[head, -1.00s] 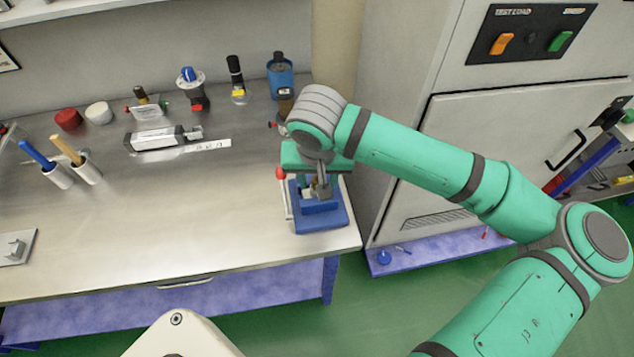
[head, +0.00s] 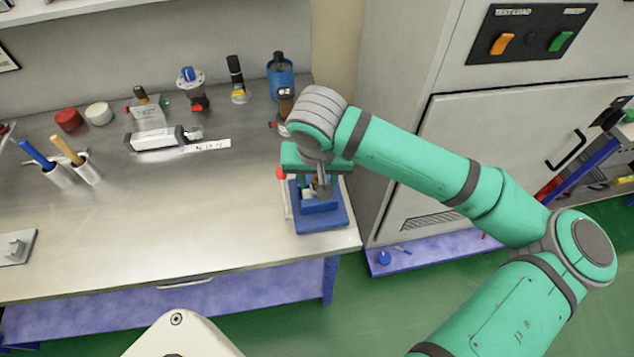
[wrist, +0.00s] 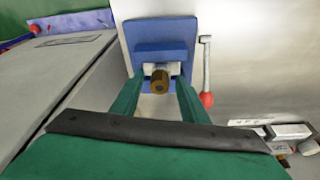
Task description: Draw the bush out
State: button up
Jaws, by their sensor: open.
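The bush, a short brown-gold cylinder (wrist: 160,80), shows in the wrist view in front of a pale metal holder on a blue fixture (wrist: 165,28). In the head view the blue fixture (head: 325,222) stands at the bench's right front corner; the bush cannot be made out there. My gripper (wrist: 160,88) is open, its green fingers on the left and right of the bush. I cannot tell if either finger touches it. In the head view my gripper (head: 320,185) is over the fixture and hides part of it.
A lever with a red knob (wrist: 207,99) stands beside the fixture. A white box-shaped part (head: 155,138), red cap (head: 68,119) and blue bottle (head: 281,76) are on the bench (head: 190,220). A grey cabinet (head: 500,130) stands right. The bench's middle is clear.

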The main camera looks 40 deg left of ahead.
aim_at(318, 178)
grip_shut()
jog(key=shift+r, duration=1.7)
jog(key=shift+r, duration=2.4)
